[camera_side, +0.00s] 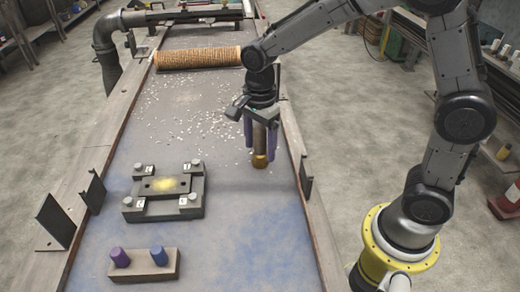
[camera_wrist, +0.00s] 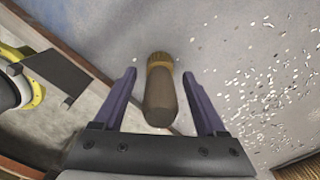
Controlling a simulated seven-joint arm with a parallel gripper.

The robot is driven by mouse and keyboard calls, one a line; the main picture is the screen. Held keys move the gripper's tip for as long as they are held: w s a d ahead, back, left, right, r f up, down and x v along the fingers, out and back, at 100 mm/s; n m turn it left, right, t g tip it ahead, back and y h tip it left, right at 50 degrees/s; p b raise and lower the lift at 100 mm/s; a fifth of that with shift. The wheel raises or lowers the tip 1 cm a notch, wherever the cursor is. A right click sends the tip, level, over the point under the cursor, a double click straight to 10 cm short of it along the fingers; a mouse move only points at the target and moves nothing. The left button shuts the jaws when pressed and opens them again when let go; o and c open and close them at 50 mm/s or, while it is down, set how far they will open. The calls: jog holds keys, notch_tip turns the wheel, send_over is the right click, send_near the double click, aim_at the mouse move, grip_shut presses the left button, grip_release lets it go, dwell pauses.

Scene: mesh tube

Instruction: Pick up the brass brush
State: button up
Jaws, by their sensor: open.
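The brass brush (camera_side: 260,145) stands upright on the table, with a brown handle above and a golden brass end at the bottom. In the wrist view the brush (camera_wrist: 160,95) lies between the two purple fingers of my gripper (camera_wrist: 158,82), with a gap on each side. In the side view my gripper (camera_side: 261,137) points down over the brush, its fingers on either side of the handle. The gripper is open and does not appear to touch the brush. The upper end of the handle is partly hidden by the gripper in the side view.
A mesh tube (camera_side: 198,58) lies across the far table, with white flakes (camera_side: 190,110) scattered before it. A clamp fixture (camera_side: 163,203) and a block with purple and blue pegs (camera_side: 145,265) stand at the left front. A raised edge (camera_side: 298,150) with an upright plate (camera_side: 306,178) runs close right of the brush.

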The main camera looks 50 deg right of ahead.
grip_shut()
jog(key=shift+r, duration=0.1)
dwell(0.3)
